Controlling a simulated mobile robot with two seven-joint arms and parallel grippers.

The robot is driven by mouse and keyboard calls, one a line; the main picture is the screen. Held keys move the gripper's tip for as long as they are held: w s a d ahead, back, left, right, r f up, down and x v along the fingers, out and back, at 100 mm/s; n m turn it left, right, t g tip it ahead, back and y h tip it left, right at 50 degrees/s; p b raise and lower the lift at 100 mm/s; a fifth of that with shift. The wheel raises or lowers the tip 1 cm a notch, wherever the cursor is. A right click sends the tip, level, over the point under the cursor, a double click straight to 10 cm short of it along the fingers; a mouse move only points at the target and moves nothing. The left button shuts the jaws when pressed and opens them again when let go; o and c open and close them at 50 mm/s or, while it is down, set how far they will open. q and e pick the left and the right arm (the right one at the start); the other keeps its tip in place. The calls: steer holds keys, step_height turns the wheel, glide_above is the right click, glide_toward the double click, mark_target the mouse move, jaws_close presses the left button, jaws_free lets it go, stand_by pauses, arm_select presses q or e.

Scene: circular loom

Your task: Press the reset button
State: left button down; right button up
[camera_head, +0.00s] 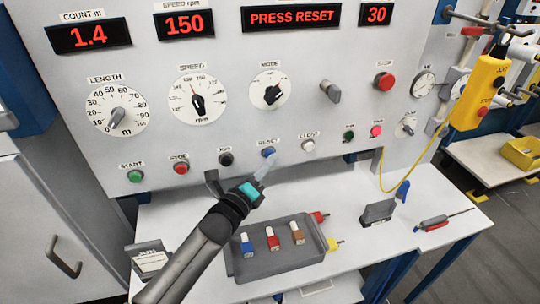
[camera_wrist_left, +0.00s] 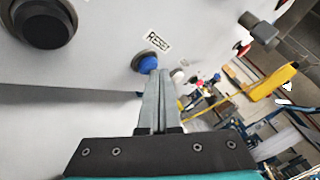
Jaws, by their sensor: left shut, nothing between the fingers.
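The blue reset button (camera_head: 268,153) is on the grey control panel under its label. It also shows in the left wrist view (camera_wrist_left: 144,63), below a tag reading RESET. My left gripper (camera_head: 266,162) is shut and empty, its fingertips at or just in front of the blue button. In the wrist view the closed fingers (camera_wrist_left: 158,75) overlap the button's lower right edge; I cannot tell whether they touch it. A display (camera_head: 291,17) reads PRESS RESET. My right gripper is not in view.
A black button (camera_head: 226,159) and a white button (camera_head: 308,145) flank the reset button. Below is a white table (camera_head: 350,270) with a grey tray (camera_head: 250,270) holding blue, red and brown pieces. A yellow pendant (camera_head: 478,92) hangs at the right.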

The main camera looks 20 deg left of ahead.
arm_select(q)
steer(key=shift+w+a, duration=0.15)
steer(key=shift+w, duration=0.1)
steer(key=shift+s, duration=0.15)
stand_by(0.4)
steer(key=shift+s+d+p, duration=0.3)
steer(key=shift+s+d, duration=0.2)
steer(key=shift+s, duration=0.1)
steer(key=shift+s+d+p, duration=0.35)
steer(key=shift+s+d, duration=0.35)
steer(key=shift+s, duration=0.35)
steer(key=shift+s+d+p, duration=0.35)
steer(key=shift+s+d, duration=0.35)
steer(key=shift+s, duration=0.35)
